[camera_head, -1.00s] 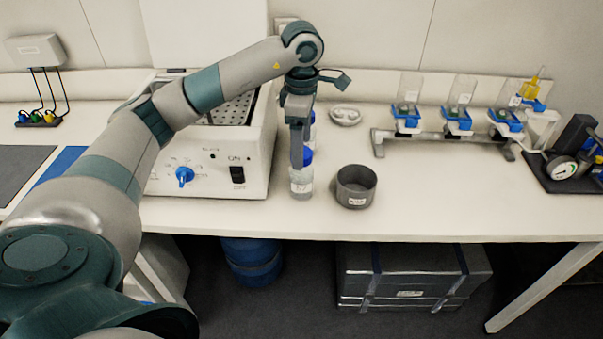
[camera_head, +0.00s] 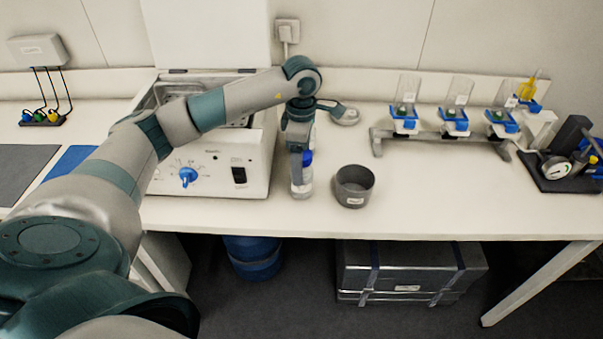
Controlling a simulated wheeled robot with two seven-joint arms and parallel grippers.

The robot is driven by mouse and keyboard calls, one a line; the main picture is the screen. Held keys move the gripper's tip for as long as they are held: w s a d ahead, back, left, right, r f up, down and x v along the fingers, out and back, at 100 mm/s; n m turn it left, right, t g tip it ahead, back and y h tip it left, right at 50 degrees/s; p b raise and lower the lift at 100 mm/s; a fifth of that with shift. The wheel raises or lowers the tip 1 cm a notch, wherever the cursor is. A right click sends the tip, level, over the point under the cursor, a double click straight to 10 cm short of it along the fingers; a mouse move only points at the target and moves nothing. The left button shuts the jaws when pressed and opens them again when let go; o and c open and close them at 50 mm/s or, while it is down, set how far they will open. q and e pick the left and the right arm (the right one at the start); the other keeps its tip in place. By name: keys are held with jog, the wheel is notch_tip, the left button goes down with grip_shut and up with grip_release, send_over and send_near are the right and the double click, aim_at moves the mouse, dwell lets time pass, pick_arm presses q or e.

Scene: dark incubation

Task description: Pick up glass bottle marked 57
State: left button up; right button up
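A clear bottle with a blue cap (camera_head: 307,158) and a pale label stands on the bench just right of the white water bath. Its number is too small to read. Part of a second bottle seems to show behind it, mostly hidden. My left gripper (camera_head: 299,175) points down over the front bottle, its fingers overlapping the bottle's left side and cap. I cannot tell whether the fingers touch or grip it. My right gripper is not in view.
The white water bath (camera_head: 215,170) with its open lid stands left of the bottle. A grey pot (camera_head: 354,186) stands close on the right. A rack with several filter funnels (camera_head: 455,120) is at the back right. The front right bench is clear.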

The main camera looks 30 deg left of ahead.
pick_arm(q)
jog(key=shift+f+p, duration=0.5)
jog(key=shift+f, duration=1.05)
jog(key=shift+w+a, duration=0.1)
jog(key=c, duration=1.5)
jog(key=shift+r, duration=0.2)
